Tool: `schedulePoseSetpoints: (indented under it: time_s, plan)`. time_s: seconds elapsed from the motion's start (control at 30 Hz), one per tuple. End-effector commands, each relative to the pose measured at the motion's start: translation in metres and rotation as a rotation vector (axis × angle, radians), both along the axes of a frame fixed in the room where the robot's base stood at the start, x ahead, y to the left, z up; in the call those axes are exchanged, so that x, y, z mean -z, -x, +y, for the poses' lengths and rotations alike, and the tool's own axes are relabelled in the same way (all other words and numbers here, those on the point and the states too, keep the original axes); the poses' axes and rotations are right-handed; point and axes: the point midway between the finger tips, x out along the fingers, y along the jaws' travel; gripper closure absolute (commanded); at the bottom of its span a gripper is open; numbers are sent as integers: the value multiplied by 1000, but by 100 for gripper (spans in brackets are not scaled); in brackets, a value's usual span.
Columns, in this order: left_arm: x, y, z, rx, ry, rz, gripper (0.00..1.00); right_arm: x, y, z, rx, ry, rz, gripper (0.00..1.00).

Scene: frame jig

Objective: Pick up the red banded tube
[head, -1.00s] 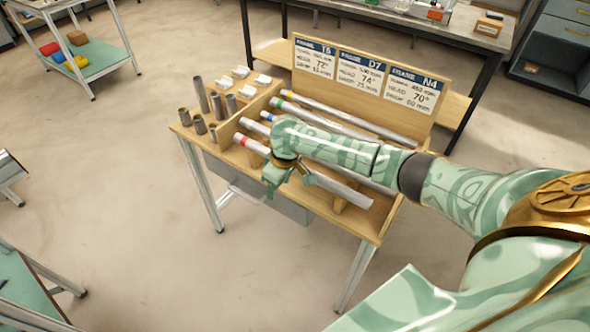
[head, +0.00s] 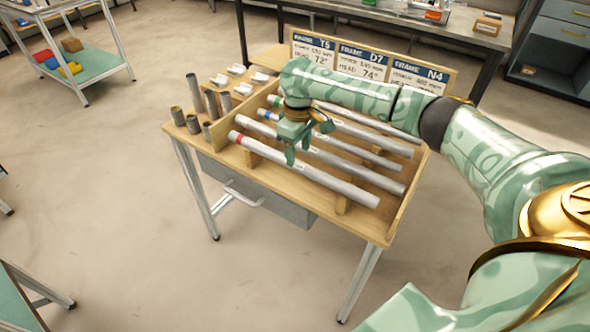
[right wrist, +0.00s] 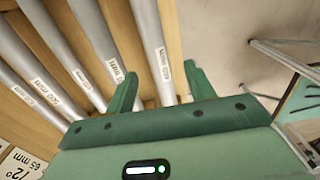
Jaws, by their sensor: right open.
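The red banded tube (head: 335,183) is the front one of several grey tubes lying on the wooden rack, and its red band shows near its left end. My right gripper (head: 306,143) is open and empty above the tubes, just behind the front tube in the head view. One finger points down close to that tube; I cannot tell the exact height gap. In the right wrist view, the open fingers (right wrist: 161,88) show over the rightmost tube (right wrist: 152,45), which looks like the front one; its red band is out of view. My left gripper is not in view.
Wooden dividers support the tubes. Short upright tubes (head: 197,93) and white pieces (head: 235,70) stand at the rack's left. Sign cards (head: 362,62) rise along its back, partly hidden by my right arm. A grey drawer (head: 255,190) hangs below. Floor in front is clear.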

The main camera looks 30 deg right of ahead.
Motion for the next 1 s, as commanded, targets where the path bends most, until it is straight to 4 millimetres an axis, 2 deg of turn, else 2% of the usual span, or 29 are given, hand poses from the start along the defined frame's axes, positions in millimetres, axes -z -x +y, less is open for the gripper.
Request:
schedulePoseSetpoints:
  time_s: [0.13,0.3,0.4,0.63,0.8,0.83,1.0]
  plan:
    - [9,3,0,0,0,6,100,13,-2,0,0,-1,1,46]
    - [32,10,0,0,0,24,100,44,-7,-1,0,1,5,46]
    - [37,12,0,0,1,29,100,55,-6,-1,0,1,2,46]
    - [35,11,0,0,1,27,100,52,-6,-1,-1,1,-3,46]
    - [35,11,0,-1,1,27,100,52,-6,-1,-1,1,-2,93]
    - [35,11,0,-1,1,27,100,52,-6,-1,-1,1,-2,100]
    - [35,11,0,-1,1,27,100,52,-7,-1,-1,2,-3,100]
